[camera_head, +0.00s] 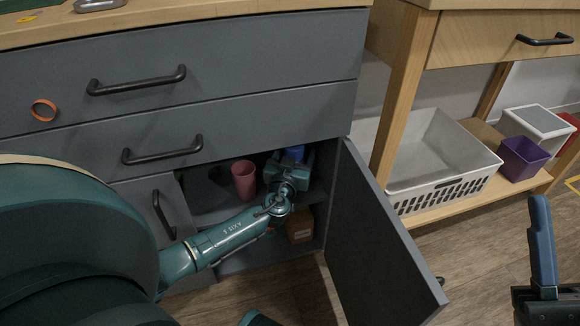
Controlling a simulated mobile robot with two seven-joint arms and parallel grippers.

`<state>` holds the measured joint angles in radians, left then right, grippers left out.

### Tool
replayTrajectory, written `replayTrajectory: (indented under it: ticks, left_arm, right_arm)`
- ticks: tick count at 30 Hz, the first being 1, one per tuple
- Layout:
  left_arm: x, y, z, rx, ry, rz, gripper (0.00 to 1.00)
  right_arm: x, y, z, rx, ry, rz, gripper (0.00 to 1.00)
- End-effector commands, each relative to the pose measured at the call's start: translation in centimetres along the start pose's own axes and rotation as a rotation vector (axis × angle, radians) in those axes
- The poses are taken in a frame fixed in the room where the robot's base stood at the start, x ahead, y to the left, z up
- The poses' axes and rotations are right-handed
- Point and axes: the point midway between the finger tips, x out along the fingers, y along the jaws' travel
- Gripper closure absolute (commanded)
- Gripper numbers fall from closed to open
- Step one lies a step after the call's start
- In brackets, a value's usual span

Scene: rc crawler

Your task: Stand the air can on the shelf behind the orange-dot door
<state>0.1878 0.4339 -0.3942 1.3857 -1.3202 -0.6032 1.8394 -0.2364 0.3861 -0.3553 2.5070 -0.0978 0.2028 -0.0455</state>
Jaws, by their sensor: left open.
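The grey cabinet door (378,245) stands wide open at the right of the cabinet. Its front faces away, so no orange dot shows on it. My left gripper (291,165) reaches into the opening over the inner shelf (212,212), with its jaws open. A blue object (294,152), probably the air can, shows at its fingers, mostly hidden by the gripper. I cannot tell whether it touches the shelf or the fingers. What looks like one finger of my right gripper (543,245) stands at the lower right edge, away from the cabinet; the rest is cut off.
A pink cup (244,180) stands on the shelf just left of my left gripper. A brown box (300,224) sits in the compartment below. A white basket (440,160) and purple bin (522,158) stand at right.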

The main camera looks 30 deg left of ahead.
Motion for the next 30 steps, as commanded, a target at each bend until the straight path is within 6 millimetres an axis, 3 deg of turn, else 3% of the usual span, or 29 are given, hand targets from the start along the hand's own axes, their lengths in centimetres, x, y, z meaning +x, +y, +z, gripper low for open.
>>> replayTrajectory:
  ticks: [9, 15, 21, 30]
  left_arm:
    - [-6.8, 0.0, 0.1, -0.001, -0.006, 0.001, 0.3]
    - [-10.1, 0.0, 0.1, -0.001, -0.004, 0.0, 0.3]
    - [-11.3, 0.0, 0.0, -0.001, -0.001, 0.0, 0.3]
    - [-11.4, 0.0, 0.0, -0.001, -0.001, 0.0, 0.3]
  right_arm:
    - [-0.4, -0.4, 1.1, 0.064, -0.096, 0.008, 0.54]
    - [-0.8, -0.8, 1.9, 0.093, -0.141, 0.016, 0.54]
    - [-1.0, -0.8, 2.1, 0.102, -0.154, 0.021, 0.54]
    - [-1.0, -0.8, 2.1, 0.1, -0.152, 0.021, 0.54]
